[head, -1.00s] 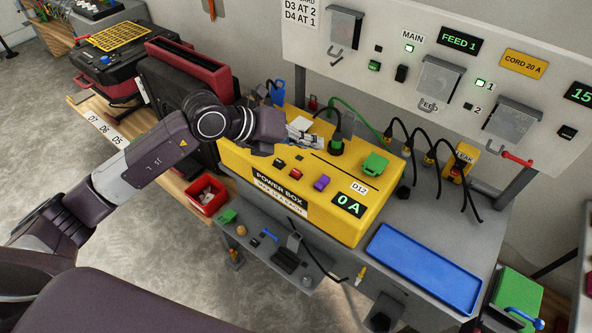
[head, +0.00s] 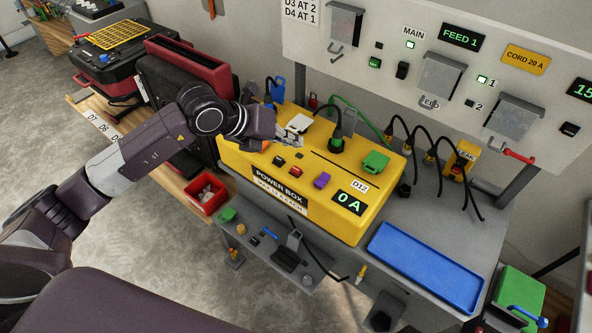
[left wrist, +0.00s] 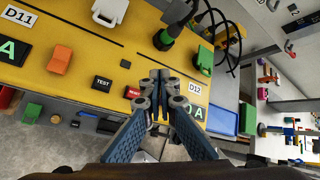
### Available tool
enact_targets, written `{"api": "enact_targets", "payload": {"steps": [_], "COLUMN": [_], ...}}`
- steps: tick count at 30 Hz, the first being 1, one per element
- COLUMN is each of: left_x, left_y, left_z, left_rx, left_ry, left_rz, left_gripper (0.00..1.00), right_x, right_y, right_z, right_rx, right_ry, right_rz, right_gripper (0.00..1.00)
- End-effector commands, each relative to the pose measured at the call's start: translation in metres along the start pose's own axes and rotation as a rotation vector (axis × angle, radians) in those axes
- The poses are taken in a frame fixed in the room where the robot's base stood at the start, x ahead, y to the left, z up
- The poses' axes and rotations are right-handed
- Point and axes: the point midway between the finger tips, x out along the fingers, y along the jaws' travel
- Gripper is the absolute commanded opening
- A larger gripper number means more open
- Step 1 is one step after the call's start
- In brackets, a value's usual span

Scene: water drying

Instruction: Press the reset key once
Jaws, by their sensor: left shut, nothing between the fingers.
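The yellow power box (head: 345,226) stands on the grey bench. On its top are a red key (head: 296,172) and a black key (head: 279,161), side by side. In the left wrist view the black key (left wrist: 102,83) reads TEST, and the red key (left wrist: 132,92) beside it has white lettering partly hidden by my gripper. My left gripper (head: 298,139) is shut and empty above the box top, beyond the red key in the head view. In the left wrist view its closed fingertips (left wrist: 160,79) appear just right of the red key, apart from it. My right gripper is not in view.
A purple part (head: 322,181), a green part (head: 375,162) and a black plug (head: 337,144) with a cable stand on the box. The display (head: 349,203) reads 0 A. A blue tray (head: 425,268) lies right of the box. Several cables hang behind.

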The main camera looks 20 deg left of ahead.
Motion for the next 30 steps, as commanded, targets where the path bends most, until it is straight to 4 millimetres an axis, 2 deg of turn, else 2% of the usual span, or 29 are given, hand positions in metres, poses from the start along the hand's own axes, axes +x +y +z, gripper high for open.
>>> {"api": "enact_targets", "payload": {"steps": [12,17,30], "left_x": [0.044,0.049,0.048], "left_y": [0.032,0.036,0.035], "left_z": [-0.032,-0.035,-0.035], "left_rx": [0.0,0.001,0.0], "left_ry": [-0.001,-0.001,-0.001], "left_rz": [0.0,0.0,0.0], "left_gripper": [0.0,0.0,0.0], "right_x": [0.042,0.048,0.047], "right_y": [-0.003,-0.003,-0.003], "right_z": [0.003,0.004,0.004], "right_rx": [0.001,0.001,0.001], "right_ry": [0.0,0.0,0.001], "right_rz": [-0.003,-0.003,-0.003], "right_gripper": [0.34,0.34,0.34]}}
